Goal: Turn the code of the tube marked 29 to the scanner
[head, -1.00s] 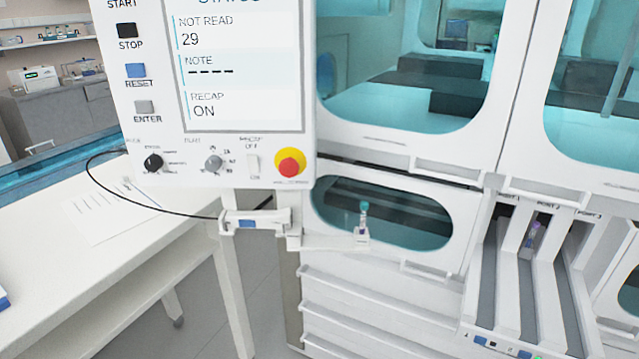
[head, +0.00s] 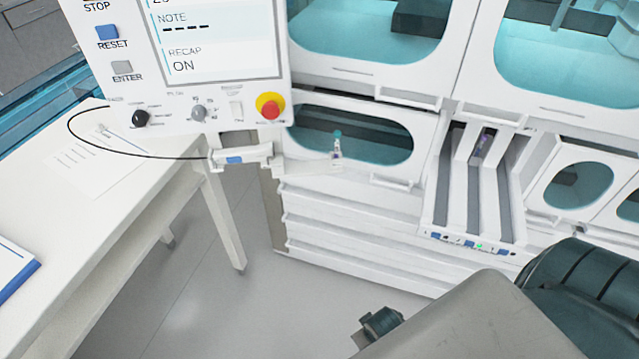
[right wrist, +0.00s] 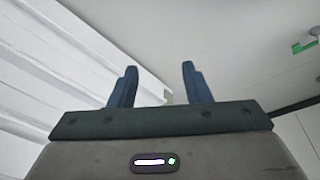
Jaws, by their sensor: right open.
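A small tube with a teal cap (head: 337,134) stands upright in a holder on the white ledge below the control panel. Another tube with a purple cap (head: 485,137) stands at the far end of a lane in the white track (head: 438,190) on the right. The numbers on both tubes are too small to read. A white device with a blue patch (head: 243,157), perhaps the scanner, sits left of the teal-capped tube. My right gripper (right wrist: 160,85) is open and empty in the right wrist view, well away from both tubes. My left gripper is not in view.
The control panel (head: 222,77) with a red stop button (head: 270,106) hangs above the ledge. A white table (head: 110,240) with a paper and cable stands at left. White drawer fronts (head: 345,230) lie below the ledge. The floor (head: 200,310) between is clear.

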